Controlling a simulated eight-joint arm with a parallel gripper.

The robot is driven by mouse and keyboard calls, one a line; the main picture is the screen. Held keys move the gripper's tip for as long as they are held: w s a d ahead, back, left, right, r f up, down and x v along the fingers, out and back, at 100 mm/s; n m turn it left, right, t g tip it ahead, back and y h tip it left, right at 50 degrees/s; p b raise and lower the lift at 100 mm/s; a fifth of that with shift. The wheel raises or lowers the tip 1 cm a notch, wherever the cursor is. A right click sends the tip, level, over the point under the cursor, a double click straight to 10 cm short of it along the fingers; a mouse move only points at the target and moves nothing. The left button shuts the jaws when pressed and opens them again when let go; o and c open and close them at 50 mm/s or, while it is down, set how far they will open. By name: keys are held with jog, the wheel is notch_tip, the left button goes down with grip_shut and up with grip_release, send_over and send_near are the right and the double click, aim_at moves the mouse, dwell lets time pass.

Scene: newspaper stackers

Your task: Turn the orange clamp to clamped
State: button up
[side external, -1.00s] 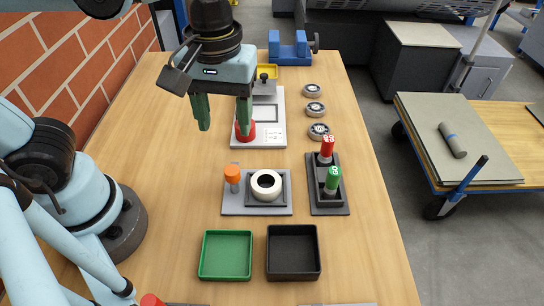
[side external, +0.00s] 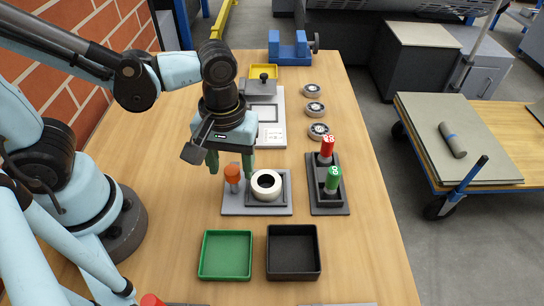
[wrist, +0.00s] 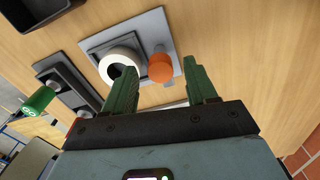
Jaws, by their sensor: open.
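The orange clamp (side external: 232,173) is a knob on a short grey post at the left of a grey base plate (side external: 238,209). A white ring (side external: 266,184) lies in a dark square holder beside it. My gripper (side external: 231,168) is open with green fingers, just behind the clamp in the side view. In the wrist view, the orange clamp (wrist: 160,68) shows between and beyond the two spread fingertips of my gripper (wrist: 165,80). The fingers hold nothing. I cannot tell whether they touch the clamp.
A dark stand (side external: 329,208) with a red marker (side external: 326,150) and a green marker (side external: 332,180) stands to the right. A green tray (side external: 202,268) and a black tray (side external: 293,275) lie in front. A blue vise (side external: 290,48) stands at the back. Table is clear at left.

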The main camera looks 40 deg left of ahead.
jog(key=shift+f, duration=0.4)
jog(key=shift+c, duration=0.3)
jog(key=c, duration=1)
